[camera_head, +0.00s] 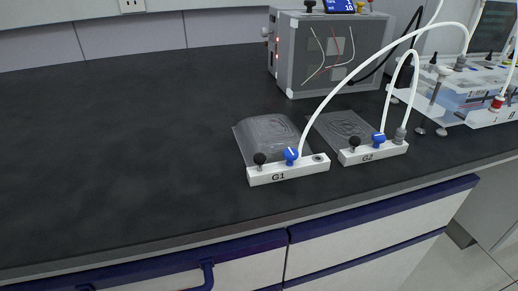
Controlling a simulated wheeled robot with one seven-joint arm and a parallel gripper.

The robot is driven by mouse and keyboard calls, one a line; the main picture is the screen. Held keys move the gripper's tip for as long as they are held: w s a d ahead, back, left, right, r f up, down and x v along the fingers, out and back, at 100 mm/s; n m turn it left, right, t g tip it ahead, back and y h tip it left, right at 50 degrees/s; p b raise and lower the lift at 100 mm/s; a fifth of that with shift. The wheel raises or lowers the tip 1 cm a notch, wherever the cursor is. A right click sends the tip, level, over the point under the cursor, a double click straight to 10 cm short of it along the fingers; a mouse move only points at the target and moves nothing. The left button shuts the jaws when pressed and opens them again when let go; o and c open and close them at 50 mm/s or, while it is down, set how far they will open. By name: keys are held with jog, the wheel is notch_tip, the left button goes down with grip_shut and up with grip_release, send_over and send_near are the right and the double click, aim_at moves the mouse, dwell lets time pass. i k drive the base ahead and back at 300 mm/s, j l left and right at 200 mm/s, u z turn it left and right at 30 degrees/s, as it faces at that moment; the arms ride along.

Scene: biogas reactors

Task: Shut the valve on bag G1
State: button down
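The blue valve (291,156) sits on this bar, right of a black knob (260,159). A white tube (340,88) rises by the blue valve and arcs right toward the apparatus. The valve's handle is too small for me to tell whether it is open or shut. My gripper is not in view.
Bag G2 (341,125) lies close on the right, with its own blue valve (378,139) and tube. A grey box (330,62) stands behind, and clear reactor apparatus (470,92) at far right. The bench's left side (120,130) is clear.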

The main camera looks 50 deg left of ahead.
aim_at(290, 154)
jog(key=u, duration=2.05)
